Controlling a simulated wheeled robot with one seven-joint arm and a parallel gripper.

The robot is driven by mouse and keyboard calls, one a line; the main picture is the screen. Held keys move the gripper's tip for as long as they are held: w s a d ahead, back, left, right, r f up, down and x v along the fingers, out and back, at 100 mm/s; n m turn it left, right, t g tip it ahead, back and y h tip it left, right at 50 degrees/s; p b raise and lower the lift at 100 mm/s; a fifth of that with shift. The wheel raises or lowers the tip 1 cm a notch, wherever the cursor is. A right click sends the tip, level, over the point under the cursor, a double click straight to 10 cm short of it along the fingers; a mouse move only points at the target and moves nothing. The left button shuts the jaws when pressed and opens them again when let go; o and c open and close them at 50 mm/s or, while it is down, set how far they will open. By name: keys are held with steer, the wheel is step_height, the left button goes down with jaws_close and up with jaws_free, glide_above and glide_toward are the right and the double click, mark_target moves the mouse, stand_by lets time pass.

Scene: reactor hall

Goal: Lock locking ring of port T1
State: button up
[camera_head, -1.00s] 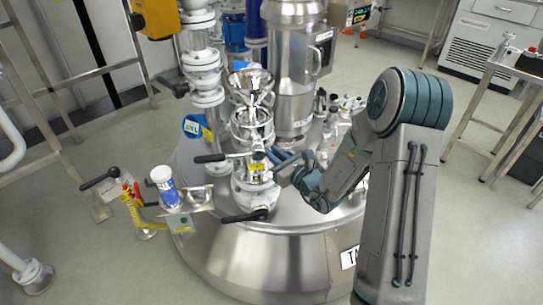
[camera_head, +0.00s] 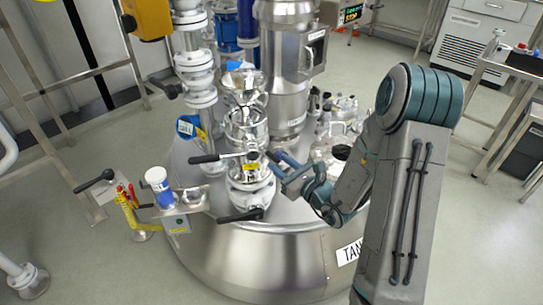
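The port assembly (camera_head: 249,170) stands on the tank's domed top, left of my arm. A yellow label marks its collar, which I take for the T1 locking ring (camera_head: 251,157); the port name is too small to read. A black-tipped lever (camera_head: 208,158) sticks out left from the collar. A second black handle (camera_head: 240,215) sits lower, at the flange. My gripper (camera_head: 279,163) is at the right side of the collar, its bluish fingers pointing left at it. Whether they touch it, and how far apart they are, I cannot tell.
A metal vessel (camera_head: 287,75) rises behind the port. White piping (camera_head: 196,75) stands behind left. A small shelf (camera_head: 180,207) with a white-and-blue jar (camera_head: 160,186) is at the left. Small fittings (camera_head: 340,118) crowd the tank top behind my forearm. Open floor lies left and right.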

steer(key=p+v, duration=0.2)
steer(key=v, duration=0.6)
steer(key=shift+p, duration=0.3)
